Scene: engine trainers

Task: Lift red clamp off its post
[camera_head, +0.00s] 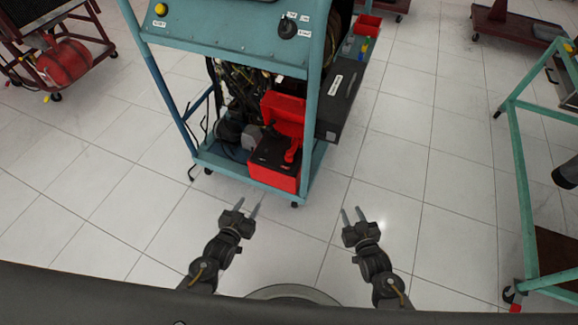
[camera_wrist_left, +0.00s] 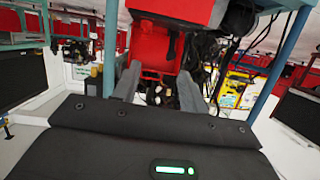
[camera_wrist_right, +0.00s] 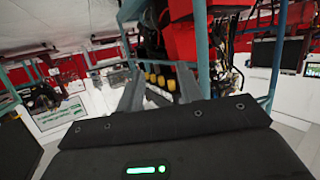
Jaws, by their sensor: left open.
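The red clamp (camera_head: 291,151) sits on top of the black battery (camera_head: 268,153), toward its right side, in the head view. The battery is in a red tray (camera_head: 274,178) on the trainer's low shelf. The post under the clamp is too small to make out. My left gripper (camera_head: 249,205) is open and empty, in front of and below the shelf in the picture. My right gripper (camera_head: 351,213) is open and empty, to the right of the shelf front. Both are apart from the clamp. In the wrist views, I cannot pick out the clamp.
The teal trainer frame (camera_head: 313,130) has a post right of the battery. A red panel (camera_head: 284,112) stands behind it. A dark box (camera_head: 341,95) hangs on the trainer's right side. A green frame (camera_head: 522,190) stands far right. The tiled floor before me is clear.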

